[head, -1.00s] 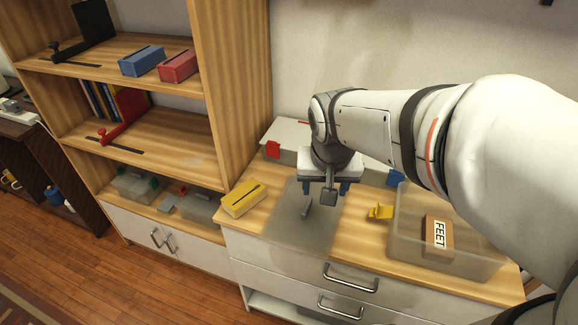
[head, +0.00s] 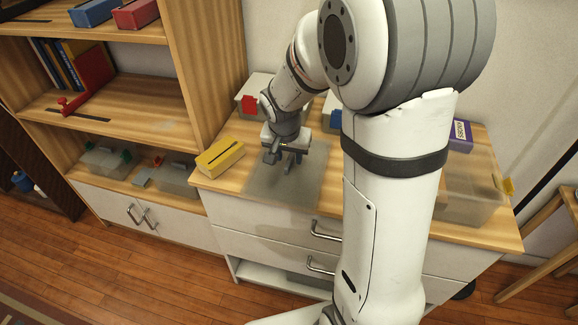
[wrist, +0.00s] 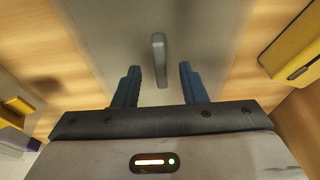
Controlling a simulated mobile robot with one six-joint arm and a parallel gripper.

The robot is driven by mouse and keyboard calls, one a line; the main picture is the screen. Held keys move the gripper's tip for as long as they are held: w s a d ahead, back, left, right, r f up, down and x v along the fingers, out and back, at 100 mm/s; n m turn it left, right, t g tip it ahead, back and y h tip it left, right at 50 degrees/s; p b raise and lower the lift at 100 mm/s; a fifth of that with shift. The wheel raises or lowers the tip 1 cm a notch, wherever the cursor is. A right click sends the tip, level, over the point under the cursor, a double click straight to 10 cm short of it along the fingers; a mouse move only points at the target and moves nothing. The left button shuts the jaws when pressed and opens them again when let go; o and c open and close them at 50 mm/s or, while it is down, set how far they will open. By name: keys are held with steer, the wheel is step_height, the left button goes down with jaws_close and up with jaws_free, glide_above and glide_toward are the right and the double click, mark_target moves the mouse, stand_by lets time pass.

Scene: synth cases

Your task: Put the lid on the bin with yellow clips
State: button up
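A translucent grey lid (head: 262,182) with an upright grey handle (wrist: 159,60) lies flat on the wooden dresser top. My gripper (head: 283,160) is over the lid, pointing down. In the wrist view my gripper (wrist: 160,84) has its two blue fingers apart. The handle shows between and ahead of them, with clear gaps on both sides. The translucent bin with yellow clips (head: 468,207) stands at the right end of the dresser. One yellow clip (head: 508,187) shows on its right side, and one (wrist: 17,108) in the wrist view. My arm hides the bin's left part.
A yellow box (head: 220,157) lies just left of the lid. Behind stand a container with a red clip (head: 249,105) and a blue clip (head: 335,119). A purple box (head: 461,136) is at the bin's far side, whether inside I cannot tell. The shelf unit (head: 205,70) rises at left.

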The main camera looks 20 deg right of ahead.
steer(key=shift+x, duration=0.8)
steer(key=shift+c, duration=0.2)
jaws_close()
